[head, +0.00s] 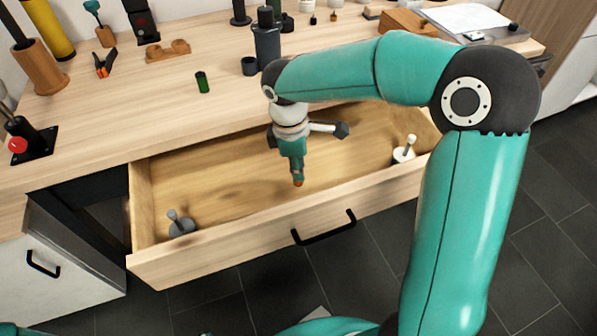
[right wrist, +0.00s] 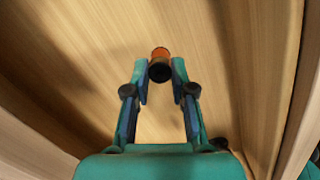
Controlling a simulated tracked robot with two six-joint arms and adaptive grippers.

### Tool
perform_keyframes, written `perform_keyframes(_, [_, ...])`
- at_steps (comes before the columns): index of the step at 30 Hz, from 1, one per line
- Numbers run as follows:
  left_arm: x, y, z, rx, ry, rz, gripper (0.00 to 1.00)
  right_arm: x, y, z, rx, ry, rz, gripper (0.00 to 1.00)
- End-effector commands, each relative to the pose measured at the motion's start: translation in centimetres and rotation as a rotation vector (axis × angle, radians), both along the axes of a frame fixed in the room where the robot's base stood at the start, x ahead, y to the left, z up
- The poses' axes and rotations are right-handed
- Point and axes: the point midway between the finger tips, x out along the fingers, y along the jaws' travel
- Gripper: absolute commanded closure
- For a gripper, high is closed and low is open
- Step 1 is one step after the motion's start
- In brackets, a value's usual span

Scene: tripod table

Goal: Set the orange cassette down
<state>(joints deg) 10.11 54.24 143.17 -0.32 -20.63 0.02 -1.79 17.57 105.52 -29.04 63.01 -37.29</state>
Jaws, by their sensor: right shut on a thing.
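The orange cassette (right wrist: 160,54) is a small cylinder with a dark end, between the fingertips of my right gripper (right wrist: 160,68) in the right wrist view. The gripper is shut on it. In the head view my right gripper (head: 297,173) points down into the open drawer (head: 225,248), near its middle, and only a bit of orange (head: 298,183) shows at the tips. The cassette is over the drawer's wooden floor; I cannot tell whether it touches it. My left gripper is not in view.
In the drawer, a grey piece with a knob (head: 180,226) stands at the left and a white one (head: 404,151) at the right. The floor between them is clear. On the worktop (head: 120,120) stand a green cylinder (head: 202,82), a dark bottle (head: 267,46) and an orange-handled clamp (head: 105,64).

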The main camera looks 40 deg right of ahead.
Motion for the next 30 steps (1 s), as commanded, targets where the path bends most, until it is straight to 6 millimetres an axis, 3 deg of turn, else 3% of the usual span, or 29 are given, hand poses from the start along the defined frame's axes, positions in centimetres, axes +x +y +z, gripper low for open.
perform_keyframes(3, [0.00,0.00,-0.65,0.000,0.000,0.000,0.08,-0.03,0.02,-1.77,0.000,0.002,0.001,0.99])
perform_keyframes(14, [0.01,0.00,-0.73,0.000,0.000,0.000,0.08,0.01,0.06,-2.09,0.001,0.000,0.001,0.99])
perform_keyframes(15, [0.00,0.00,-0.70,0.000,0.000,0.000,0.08,0.02,0.05,-2.07,0.001,0.000,0.001,0.72])
perform_keyframes(19, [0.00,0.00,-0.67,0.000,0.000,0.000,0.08,0.01,0.06,-2.02,0.001,0.000,0.001,0.51])
perform_keyframes(30, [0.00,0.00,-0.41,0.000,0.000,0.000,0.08,0.04,0.07,-1.63,0.001,0.000,0.002,0.51])
